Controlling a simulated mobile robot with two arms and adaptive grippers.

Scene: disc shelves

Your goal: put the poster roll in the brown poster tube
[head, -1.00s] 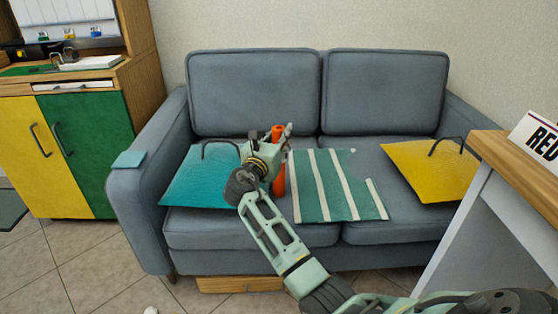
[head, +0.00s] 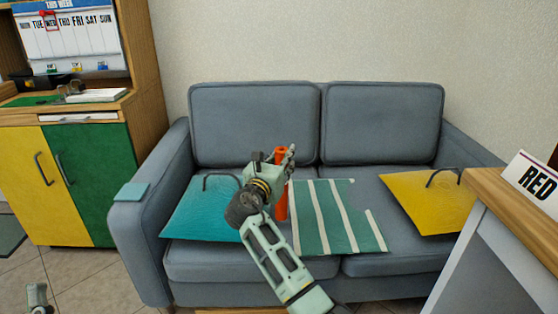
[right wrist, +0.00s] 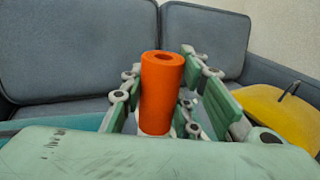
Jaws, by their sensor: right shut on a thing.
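The orange poster roll (head: 282,206) stands upright in front of the sofa's seat. My right gripper (head: 279,170) is shut around it from the near side. In the right wrist view the roll (right wrist: 162,92) stands between the green fingers of the gripper (right wrist: 168,100), its hollow top end up. Whether its lower end touches the seat is hidden. No brown poster tube is in view. A small grey-green part at the lower left edge looks like my left gripper (head: 37,294); its jaws cannot be made out.
The grey sofa (head: 255,125) holds a teal bag (head: 195,215), a green striped sheet (head: 330,215) and a yellow bag (head: 415,205). A cabinet (head: 90,180) stands at the left. A table (head: 500,200) with a RED sign (head: 535,180) stands at the right.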

